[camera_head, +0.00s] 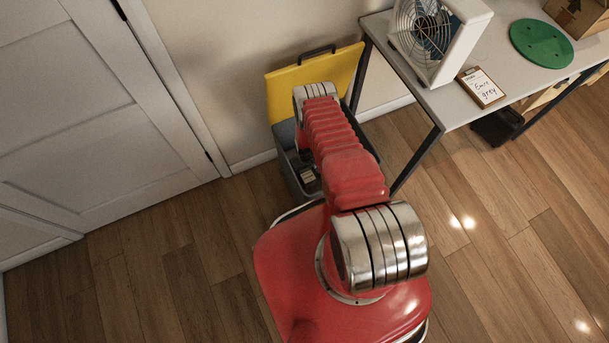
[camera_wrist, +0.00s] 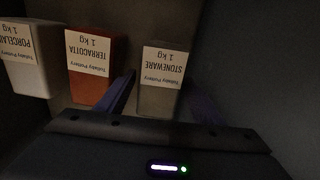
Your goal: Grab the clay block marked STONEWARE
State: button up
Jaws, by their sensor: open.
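The grey clay block marked STONEWARE (camera_wrist: 158,98) stands inside a dark container, its white label upside down in the wrist view. My gripper (camera_wrist: 163,88) is open, with one finger to the left of this block and one to its right. The left finger lies between it and the reddish TERRACOTTA block (camera_wrist: 95,85). I cannot tell whether either finger touches the block. The white PORCELAIN block (camera_wrist: 25,80) stands further left. In the head view, my arm reaches down into the grey bin (camera_head: 288,165), and hides my gripper and most of the contents.
The bin's yellow lid (camera_head: 285,90) stands open at the back against the wall. To the right is a table (camera_head: 445,105) with a fan (camera_head: 440,35), a clipboard (camera_head: 482,87) and a green disc (camera_head: 540,43). A door (camera_head: 100,100) is at left; the floor in front is clear.

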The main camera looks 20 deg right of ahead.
jog(key=shift+c, duration=0.5)
grip_shut()
dwell(0.3)
